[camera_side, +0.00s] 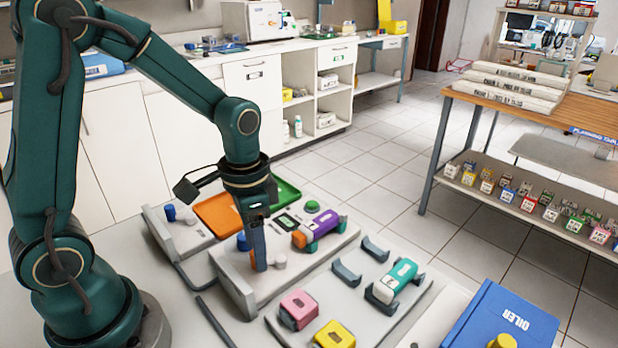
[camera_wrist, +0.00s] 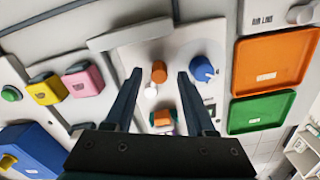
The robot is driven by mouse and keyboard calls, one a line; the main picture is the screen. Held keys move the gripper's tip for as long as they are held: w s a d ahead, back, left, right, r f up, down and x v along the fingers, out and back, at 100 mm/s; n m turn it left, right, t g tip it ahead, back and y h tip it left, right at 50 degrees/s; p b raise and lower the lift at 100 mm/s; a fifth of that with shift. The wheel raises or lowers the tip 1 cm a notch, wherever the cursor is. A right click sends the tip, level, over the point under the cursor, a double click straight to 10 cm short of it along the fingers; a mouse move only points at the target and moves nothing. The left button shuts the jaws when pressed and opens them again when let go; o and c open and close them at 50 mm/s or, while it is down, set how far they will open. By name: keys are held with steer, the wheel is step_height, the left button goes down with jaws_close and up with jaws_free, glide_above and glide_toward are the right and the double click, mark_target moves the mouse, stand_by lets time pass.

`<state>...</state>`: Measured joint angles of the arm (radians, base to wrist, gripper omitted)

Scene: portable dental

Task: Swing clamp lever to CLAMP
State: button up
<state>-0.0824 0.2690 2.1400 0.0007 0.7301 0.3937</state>
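My gripper (camera_side: 260,267) points down over the grey fixture (camera_side: 232,287) in the side view. In the wrist view its two fingers (camera_wrist: 160,73) are apart. A short orange knob (camera_wrist: 158,72) shows between the fingertips, with visible space on both sides; I take it for the clamp lever's handle, but no label is readable. A white round knob (camera_wrist: 151,92) sits just beside it and also shows in the side view (camera_side: 279,261). A blue knob (camera_wrist: 203,69) is outside the right finger. A purple-and-orange block (camera_side: 318,231) lies on the fixture.
Orange (camera_side: 217,215) and green (camera_side: 285,193) trays lie behind the fixture. Pink (camera_side: 299,309), yellow (camera_side: 334,336) and teal-white (camera_side: 394,281) blocks sit on a grey panel to the right. A blue OILER box (camera_side: 500,322) is at front right.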

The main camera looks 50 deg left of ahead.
steer(key=shift+r, duration=2.6)
steer(key=shift+r, duration=0.25)
steer(key=s+d+r+n+t, duration=0.2)
steer(key=s+r+n+t, duration=0.1)
steer(key=s+r+t, duration=0.2)
steer(key=shift+s+r+n+t, duration=0.25)
steer(key=shift+s+n+t, duration=0.05)
steer(key=shift+s, duration=0.95)
